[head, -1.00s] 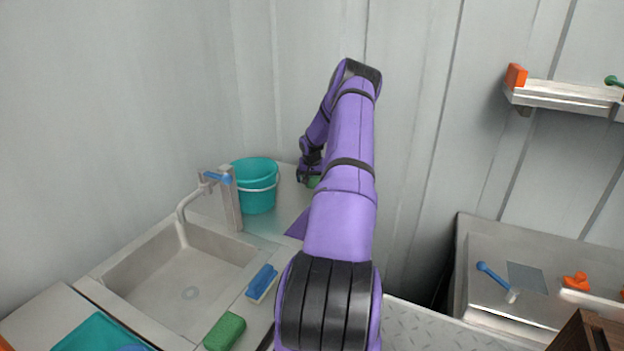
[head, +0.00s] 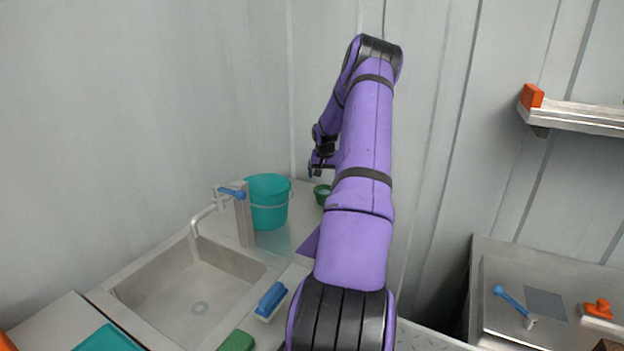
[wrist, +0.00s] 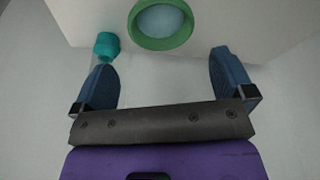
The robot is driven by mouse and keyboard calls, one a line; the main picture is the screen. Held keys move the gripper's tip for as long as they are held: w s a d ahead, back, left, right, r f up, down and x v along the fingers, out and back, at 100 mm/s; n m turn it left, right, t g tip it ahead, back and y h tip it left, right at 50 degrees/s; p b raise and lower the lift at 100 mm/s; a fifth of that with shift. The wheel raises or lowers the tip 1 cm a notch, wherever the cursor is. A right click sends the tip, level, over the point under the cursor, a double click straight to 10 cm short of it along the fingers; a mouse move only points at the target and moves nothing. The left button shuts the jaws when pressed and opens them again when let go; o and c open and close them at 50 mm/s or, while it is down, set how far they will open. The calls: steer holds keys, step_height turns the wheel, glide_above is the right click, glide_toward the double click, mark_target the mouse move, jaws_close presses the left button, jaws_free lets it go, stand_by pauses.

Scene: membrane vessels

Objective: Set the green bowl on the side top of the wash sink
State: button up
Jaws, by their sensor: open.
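The green bowl (head: 322,194) stands on the side top (head: 285,236) of the wash sink (head: 185,285), to the right of the teal bucket. My arm hides part of it in the head view. In the wrist view the green bowl (wrist: 161,24) shows its round rim and pale inside, beyond my fingers and apart from them. My gripper (wrist: 165,75) is open and empty. In the head view my gripper (head: 315,172) is above the bowl, slightly to its left.
A teal bucket (head: 268,203) stands beside the tap (head: 236,215). A blue brush (head: 271,300) and a green sponge (head: 237,341) lie along the sink's front rim. Walls close off the back. A metal bench (head: 500,320) with tools and a shelf (head: 580,116) are at the right.

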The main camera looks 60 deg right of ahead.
steer(key=w+a+r+n, duration=0.2)
steer(key=w+a+r, duration=0.3)
steer(key=a+r, duration=0.65)
steer(key=w+a+r+n, duration=0.3)
steer(key=w+a+r, duration=0.2)
steer(key=a+r, duration=0.65)
steer(key=s+a+r+n+t, duration=0.1)
steer(key=a+r, duration=0.1)
steer(key=a, duration=0.5)
steer(key=s+a+r+n, duration=0.1)
steer(key=a+r, duration=0.1)
steer(key=a, duration=0.6)
steer(key=s+a+r+n+t, duration=0.1)
steer(key=s+a+r, duration=0.1)
steer(key=s+a, duration=0.45)
steer(key=s+a+r+n+t, duration=0.1)
steer(key=s+a+r+n, duration=0.15)
steer(key=a, duration=0.75)
steer(key=s+a+n+y, duration=0.1)
steer(key=s+a, duration=0.4)
steer(key=s, duration=0.2)
steer(key=s+a+f+n+t+y, duration=0.1)
steer(key=s+a, duration=0.4)
steer(key=s, duration=0.3)
steer(key=shift+a+f+n+y, duration=0.25)
steer(key=shift+n+y, duration=0.1)
steer(key=shift+y, duration=0.05)
